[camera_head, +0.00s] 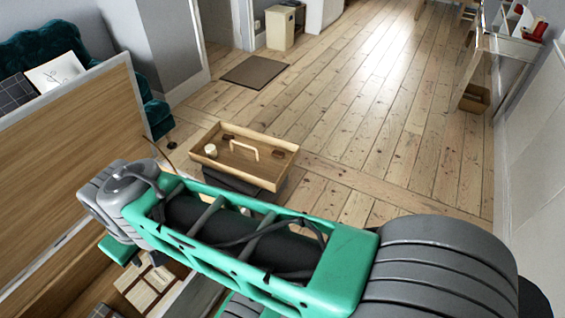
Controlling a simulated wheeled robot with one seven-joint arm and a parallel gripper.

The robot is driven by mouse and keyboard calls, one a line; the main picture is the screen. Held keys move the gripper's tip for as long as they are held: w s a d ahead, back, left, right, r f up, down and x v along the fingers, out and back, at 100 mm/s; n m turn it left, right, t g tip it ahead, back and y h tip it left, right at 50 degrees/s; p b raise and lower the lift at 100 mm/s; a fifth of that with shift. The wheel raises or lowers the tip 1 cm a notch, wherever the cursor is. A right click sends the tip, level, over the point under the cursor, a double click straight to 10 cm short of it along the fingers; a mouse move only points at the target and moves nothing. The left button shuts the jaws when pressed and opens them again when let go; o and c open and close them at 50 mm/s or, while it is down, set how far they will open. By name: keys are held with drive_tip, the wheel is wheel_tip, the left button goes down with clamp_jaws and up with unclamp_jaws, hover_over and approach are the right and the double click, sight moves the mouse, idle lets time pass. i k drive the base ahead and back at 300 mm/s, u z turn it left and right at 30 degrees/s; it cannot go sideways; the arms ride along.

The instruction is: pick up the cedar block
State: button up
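I cannot pick out the cedar block for certain. A light wooden tray (275,184) with a pale handle stands on a dark support near the middle of the view. In it are a small dark brown piece (228,138) near its far edge and a small cream round item (211,150) at its left. Several pale flat wooden pieces (150,287) lie low at the left, partly hidden by my arm. My green and grey arm crosses the lower part of the view.
A tall wooden panel (75,165) stands at the left, with a teal sofa (45,48) behind it. A brown mat (254,72) lies on the floor. The floorboards beyond the tray are clear.

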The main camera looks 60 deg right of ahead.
sight(278, 154)
drive_tip(key=z, duration=0.95)
drive_tip(key=i, duration=0.2)
drive_tip(key=z, duration=2.05)
drive_tip(key=i, duration=2.25)
drive_tip(key=u, duration=4.1)
